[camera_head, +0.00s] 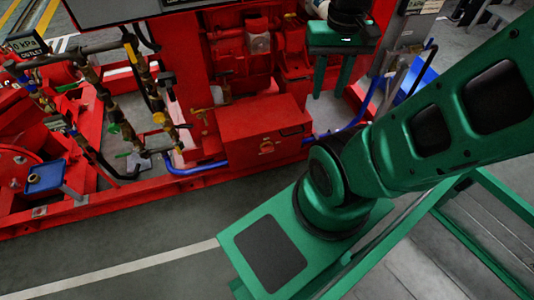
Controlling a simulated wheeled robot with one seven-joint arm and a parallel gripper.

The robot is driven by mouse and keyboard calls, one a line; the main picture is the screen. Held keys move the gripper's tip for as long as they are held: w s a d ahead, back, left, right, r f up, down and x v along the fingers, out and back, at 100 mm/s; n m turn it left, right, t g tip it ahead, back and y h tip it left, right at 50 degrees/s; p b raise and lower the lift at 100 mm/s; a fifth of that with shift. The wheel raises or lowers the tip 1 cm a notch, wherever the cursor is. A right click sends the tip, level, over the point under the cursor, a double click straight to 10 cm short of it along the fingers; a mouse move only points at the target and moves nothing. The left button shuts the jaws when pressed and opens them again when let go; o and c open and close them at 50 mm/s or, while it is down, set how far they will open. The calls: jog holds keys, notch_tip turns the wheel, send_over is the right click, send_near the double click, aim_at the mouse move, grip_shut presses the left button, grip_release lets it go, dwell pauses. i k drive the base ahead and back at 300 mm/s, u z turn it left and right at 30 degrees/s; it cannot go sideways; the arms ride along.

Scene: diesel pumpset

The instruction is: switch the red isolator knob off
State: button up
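The isolator knob cannot be picked out with certainty. A small reddish-orange fitting (266,147) sits on the front face of a red box (262,117) low on the pumpset. It may be a knob or a latch, and its setting cannot be read.
The red pumpset (240,55) stands on a red base frame along the back. Brass valves and pipes (165,120) stand at its left. Blue hoses (195,168) run low along the front. Grey floor (120,240) in front of the frame is clear at the lower left.

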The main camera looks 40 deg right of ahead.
aim_at(266, 148)
jog(key=z, duration=0.75)
jog(key=k, duration=0.7)
jog(key=u, duration=0.7)
